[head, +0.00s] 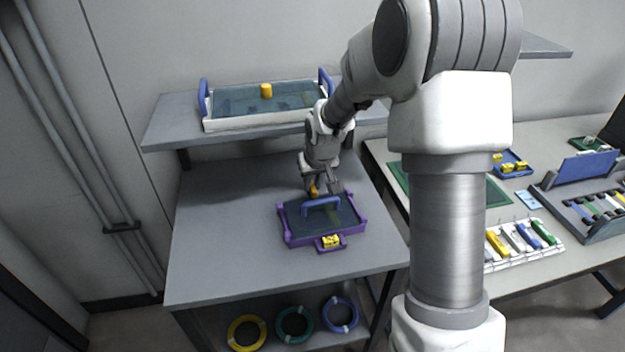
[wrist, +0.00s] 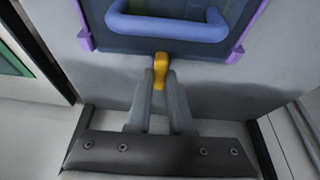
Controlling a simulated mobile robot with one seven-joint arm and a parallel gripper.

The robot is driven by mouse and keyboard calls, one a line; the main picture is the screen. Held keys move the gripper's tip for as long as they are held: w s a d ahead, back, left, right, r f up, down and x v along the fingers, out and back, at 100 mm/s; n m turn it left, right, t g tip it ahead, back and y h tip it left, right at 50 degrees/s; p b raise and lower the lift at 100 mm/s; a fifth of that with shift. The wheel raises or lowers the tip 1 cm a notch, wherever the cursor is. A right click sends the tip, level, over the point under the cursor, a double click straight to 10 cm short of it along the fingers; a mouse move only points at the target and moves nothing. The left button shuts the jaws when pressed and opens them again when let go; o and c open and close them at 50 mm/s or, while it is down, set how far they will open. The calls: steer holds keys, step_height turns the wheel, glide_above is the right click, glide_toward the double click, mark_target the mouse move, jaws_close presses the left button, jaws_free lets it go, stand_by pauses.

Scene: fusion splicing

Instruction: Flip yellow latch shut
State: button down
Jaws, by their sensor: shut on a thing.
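A purple tray-like box (head: 290,236) with a dark translucent lid and a blue handle (head: 322,203) sits on the grey table. The blue handle shows at the top of the wrist view (wrist: 168,25). A yellow latch (wrist: 160,68) is at the box's near edge in the wrist view, between my fingertips. It shows small in the head view (head: 314,190), at the box's back edge. My gripper (wrist: 160,85) is shut on the yellow latch. Another yellow piece (head: 331,241) is on the front of the box. Whether the latch is fully down cannot be told.
A shelf above the table holds a white tray (head: 262,121) with blue handles and a yellow knob (head: 266,90). Coloured cable rings (head: 294,323) lie below the table. A workbench with racks (head: 522,243) stands at the right. The table's left side is clear.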

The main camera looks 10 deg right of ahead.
stand_by(0.4)
steer(key=c, duration=0.8)
jaws_free()
steer(key=p+v, duration=0.3)
steer(key=v, duration=1.4)
steer(key=shift+r, duration=0.25)
steer(key=shift+s, duration=0.1)
